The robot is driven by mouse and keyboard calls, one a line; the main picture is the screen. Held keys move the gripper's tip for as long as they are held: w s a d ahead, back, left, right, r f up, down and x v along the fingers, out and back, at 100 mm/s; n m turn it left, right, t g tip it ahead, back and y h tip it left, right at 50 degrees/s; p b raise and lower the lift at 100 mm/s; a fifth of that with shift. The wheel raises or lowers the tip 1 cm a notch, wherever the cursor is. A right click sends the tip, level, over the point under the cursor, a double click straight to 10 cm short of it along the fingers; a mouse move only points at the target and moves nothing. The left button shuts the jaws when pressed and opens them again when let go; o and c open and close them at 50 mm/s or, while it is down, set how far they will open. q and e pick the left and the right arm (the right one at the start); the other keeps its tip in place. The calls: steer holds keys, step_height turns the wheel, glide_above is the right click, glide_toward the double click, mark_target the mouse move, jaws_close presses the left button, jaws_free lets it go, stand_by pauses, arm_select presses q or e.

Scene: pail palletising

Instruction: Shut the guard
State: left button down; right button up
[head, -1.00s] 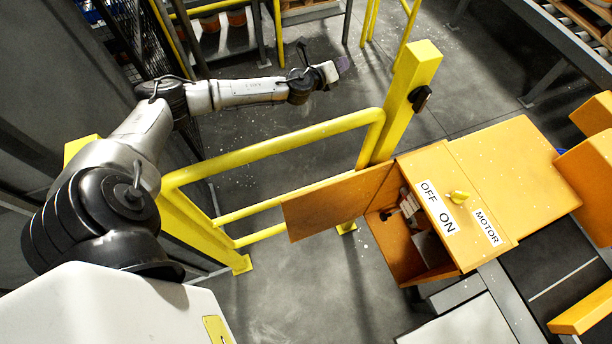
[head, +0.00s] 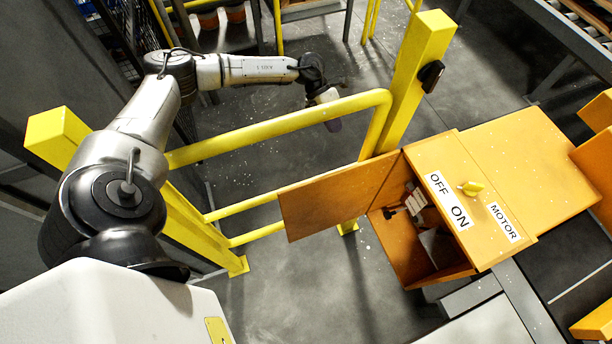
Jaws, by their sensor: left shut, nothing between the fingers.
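The orange guard panel (head: 335,199) stands swung out to the left of the orange motor box (head: 490,165). The box's left side is open and parts show inside it. My left gripper (head: 333,125) is shut and empty. It points down behind the top rail of the yellow barrier (head: 275,124), which hides part of it. It is above and apart from the panel in the picture; I cannot tell whether it touches the rail. My right gripper is not in view.
A yellow post (head: 413,75) with a black device (head: 431,75) stands between my left gripper and the box. Open floor (head: 300,285) lies below the panel.

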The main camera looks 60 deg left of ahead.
mark_target(308, 189)
arm_select(q)
steer(key=s+a+m+g+y, duration=0.1)
steer(key=s+m+g+y, duration=0.1)
steer(key=s+g+y, duration=0.4)
steer(key=s+d+f+h+p, duration=0.1)
steer(key=s+d+f, duration=0.6)
steer(key=f, duration=0.1)
steer(key=shift+d+f+g+p, duration=0.3)
steer(key=shift+g, duration=0.1)
steer(key=shift+s, duration=0.1)
steer(key=d, duration=0.1)
steer(key=d+p, duration=0.1)
steer(key=d+n+h+p, duration=0.1)
steer(key=shift+s+r+t, duration=0.2)
steer(key=shift+s+t, duration=0.1)
steer(key=shift+d+f, duration=0.1)
steer(key=shift+d, duration=0.3)
steer(key=shift+f, duration=0.1)
steer(key=shift+a, duration=0.15)
